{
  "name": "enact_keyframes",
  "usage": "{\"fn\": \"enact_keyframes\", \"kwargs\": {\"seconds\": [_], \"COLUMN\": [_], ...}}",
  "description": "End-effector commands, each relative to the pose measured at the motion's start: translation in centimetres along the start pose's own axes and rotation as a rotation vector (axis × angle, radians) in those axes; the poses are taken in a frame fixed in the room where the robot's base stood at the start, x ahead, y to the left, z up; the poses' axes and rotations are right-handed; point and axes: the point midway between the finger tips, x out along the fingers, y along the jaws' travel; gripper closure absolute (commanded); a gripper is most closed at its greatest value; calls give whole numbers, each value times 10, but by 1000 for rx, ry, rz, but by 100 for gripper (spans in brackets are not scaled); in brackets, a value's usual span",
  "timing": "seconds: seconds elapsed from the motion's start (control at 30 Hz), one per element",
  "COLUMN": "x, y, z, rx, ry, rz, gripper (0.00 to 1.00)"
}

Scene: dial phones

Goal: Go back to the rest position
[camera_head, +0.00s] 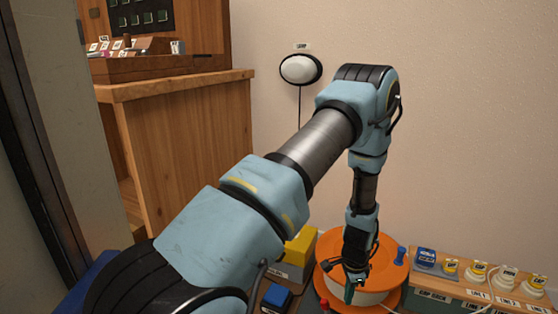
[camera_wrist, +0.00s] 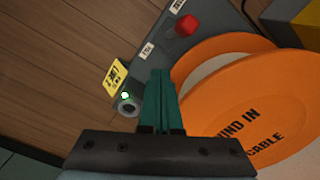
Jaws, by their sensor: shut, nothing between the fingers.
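My gripper (camera_head: 350,290) points down over the front edge of the orange cable reel in the head view. In the wrist view its two green fingers (camera_wrist: 161,100) are together with nothing between them. The orange reel (camera_wrist: 245,110) lies to the right of the fingers and carries black lettering; it also shows in the head view (camera_head: 385,250). A grey panel (camera_wrist: 150,32) with a red button (camera_wrist: 186,25) and a lit green light (camera_wrist: 125,96) lies beyond the fingertips. Whether the fingers touch anything cannot be told.
A wooden shelf (camera_head: 470,275) with several labelled plugs stands at the right. A yellow-topped box (camera_head: 300,248) and a blue block (camera_head: 276,297) sit left of the reel. A wooden cabinet (camera_head: 190,150) stands at the left. A round white lamp (camera_head: 300,69) hangs on the wall.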

Motion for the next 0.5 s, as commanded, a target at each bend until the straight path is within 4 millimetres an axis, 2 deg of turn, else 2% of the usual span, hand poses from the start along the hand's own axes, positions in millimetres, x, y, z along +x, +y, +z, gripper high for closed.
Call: {"fn": "enact_keyframes", "kwargs": {"seconds": [0.33, 0.43, 0.5], "x": [-6, -27, -54], "y": [-2, -11, -21], "z": [2, 10, 22], "rx": [-13, -73, -151], "ry": [1, 8, 16], "rz": [-1, -6, -12], "gripper": [100, 100, 100]}}
